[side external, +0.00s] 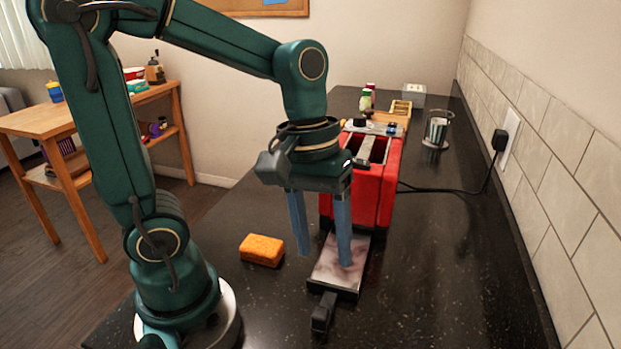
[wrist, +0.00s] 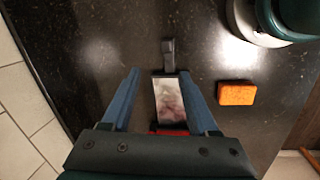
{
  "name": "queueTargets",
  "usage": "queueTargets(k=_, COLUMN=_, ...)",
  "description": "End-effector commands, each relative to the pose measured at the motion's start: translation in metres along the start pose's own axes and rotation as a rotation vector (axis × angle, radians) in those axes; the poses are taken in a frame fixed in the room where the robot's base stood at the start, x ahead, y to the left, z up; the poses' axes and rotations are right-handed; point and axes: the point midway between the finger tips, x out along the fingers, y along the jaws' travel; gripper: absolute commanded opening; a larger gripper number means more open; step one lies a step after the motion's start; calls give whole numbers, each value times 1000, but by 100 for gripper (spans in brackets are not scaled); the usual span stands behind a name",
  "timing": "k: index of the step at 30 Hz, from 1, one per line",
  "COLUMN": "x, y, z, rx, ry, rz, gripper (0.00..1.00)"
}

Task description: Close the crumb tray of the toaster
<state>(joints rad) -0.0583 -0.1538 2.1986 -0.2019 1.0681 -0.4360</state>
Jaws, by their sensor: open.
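The red toaster (side external: 375,190) stands on the dark counter, with its black cord running to the wall plug. Its crumb tray (side external: 336,268) is pulled out toward the front, a flat greyish plate with a dark handle (side external: 322,313) at its near end. My gripper (side external: 322,258) is open and empty, its blue fingers pointing down over the tray. In the wrist view the tray (wrist: 170,100) shows between the fingers, with its handle (wrist: 169,55) beyond the fingertips. Only a sliver of the toaster's red edge (wrist: 168,132) shows there; my gripper body hides the rest.
An orange sponge (side external: 262,250) lies on the counter left of the tray; it also shows in the wrist view (wrist: 236,94). A striped cup in a holder (side external: 437,130) and several small items stand behind the toaster. The tiled wall (side external: 550,160) bounds the right. The counter right of the tray is clear.

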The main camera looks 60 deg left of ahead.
Motion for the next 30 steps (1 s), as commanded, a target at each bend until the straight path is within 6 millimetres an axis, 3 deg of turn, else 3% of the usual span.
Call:
queueTargets(k=6, x=34, y=3, z=-8, rx=-175, ry=-212, rz=-71, gripper=60)
queueTargets(k=12, x=54, y=-2, z=-9, rx=-220, ry=-303, rz=-115, gripper=60)
queueTargets(k=30, x=105, y=-9, z=9, rx=-225, ry=-318, rz=-125, gripper=60)
